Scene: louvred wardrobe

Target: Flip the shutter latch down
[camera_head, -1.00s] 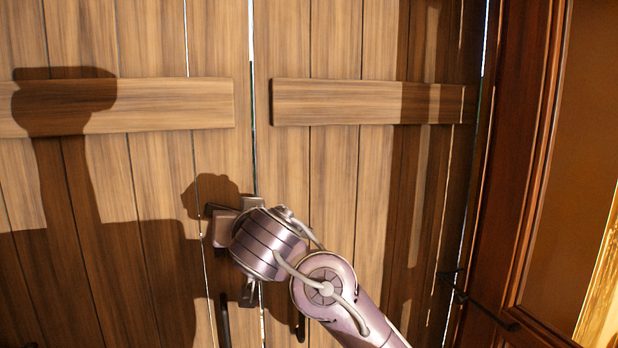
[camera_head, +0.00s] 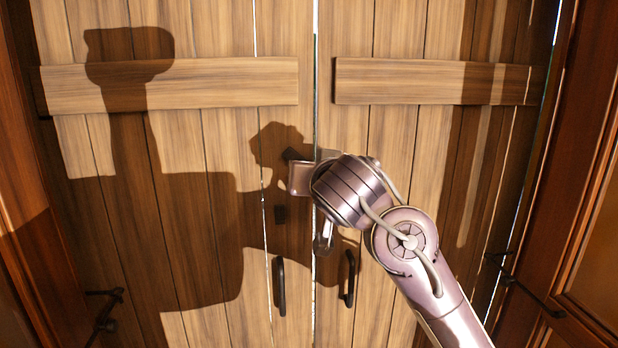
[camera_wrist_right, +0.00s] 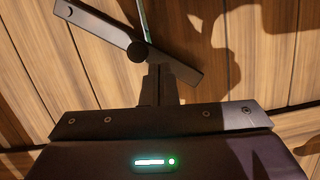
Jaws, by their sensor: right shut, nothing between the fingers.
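The shutter latch is a dark flat bar (camera_wrist_right: 103,32) in the right wrist view, tilted across the planks with a round pivot (camera_wrist_right: 138,51) near its middle. My right gripper (camera_wrist_right: 158,74) is shut and empty, its fingertips close beside the bar near the pivot; I cannot tell whether they touch. In the head view my right gripper (camera_head: 301,176) is in front of the seam between the two wooden shutters (camera_head: 232,145), above their handles. Its wrist hides most of the latch there. My left gripper is out of view.
Two dark pull handles, left (camera_head: 280,286) and right (camera_head: 349,279), stand out below my wrist. Dark hooked stays show at the lower left (camera_head: 105,312) and right (camera_head: 520,285), beside the brown frame. Shadows cover much of the left shutter.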

